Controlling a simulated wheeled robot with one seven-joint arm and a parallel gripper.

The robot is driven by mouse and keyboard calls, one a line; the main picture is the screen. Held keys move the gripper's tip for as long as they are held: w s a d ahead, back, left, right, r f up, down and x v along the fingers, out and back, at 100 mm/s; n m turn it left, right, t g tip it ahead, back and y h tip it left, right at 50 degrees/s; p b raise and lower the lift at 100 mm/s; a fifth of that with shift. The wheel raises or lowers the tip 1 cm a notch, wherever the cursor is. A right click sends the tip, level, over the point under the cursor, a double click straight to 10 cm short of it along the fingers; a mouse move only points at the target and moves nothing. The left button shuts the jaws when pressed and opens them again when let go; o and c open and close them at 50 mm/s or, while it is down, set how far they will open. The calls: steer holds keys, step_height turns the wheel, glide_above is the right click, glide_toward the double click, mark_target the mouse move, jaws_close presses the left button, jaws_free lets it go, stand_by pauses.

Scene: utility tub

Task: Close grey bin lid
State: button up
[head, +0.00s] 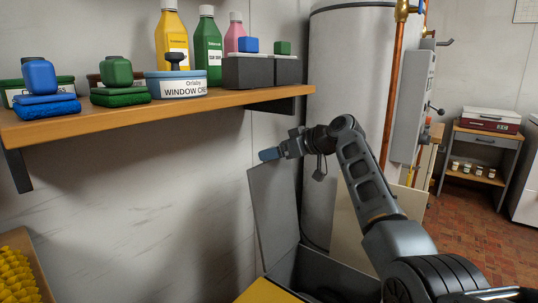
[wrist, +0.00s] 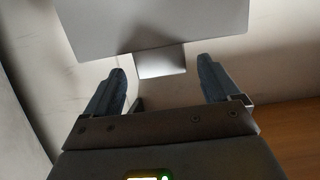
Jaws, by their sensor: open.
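The grey bin lid (head: 272,212) stands raised, nearly upright, at the back left of the grey bin (head: 330,272). The bin's opening shows below it, partly hidden by my arm. My gripper (head: 268,154) is at the top edge of the lid, its blue fingers pointing left. In the wrist view, the lid (wrist: 150,25) fills the top middle, with a small grey tab (wrist: 160,63) on its edge. The tab lies in line with the gap between my two spread fingers (wrist: 162,72). No contact is visible, and I cannot tell how deep the tab sits.
A wooden shelf (head: 150,115) with bottles, brushes and tubs hangs at the left, close above the lid. A white tank (head: 345,85) and copper pipe (head: 395,85) stand behind my arm. A yellow surface (head: 265,292) is beside the bin. The floor (head: 480,240) at right is clear.

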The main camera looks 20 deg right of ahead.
steer(key=shift+x, duration=1.75)
steer(key=c, duration=1.4)
steer(key=shift+c, duration=0.2)
steer(key=shift+s+d, duration=0.1)
steer(key=shift+s, duration=0.05)
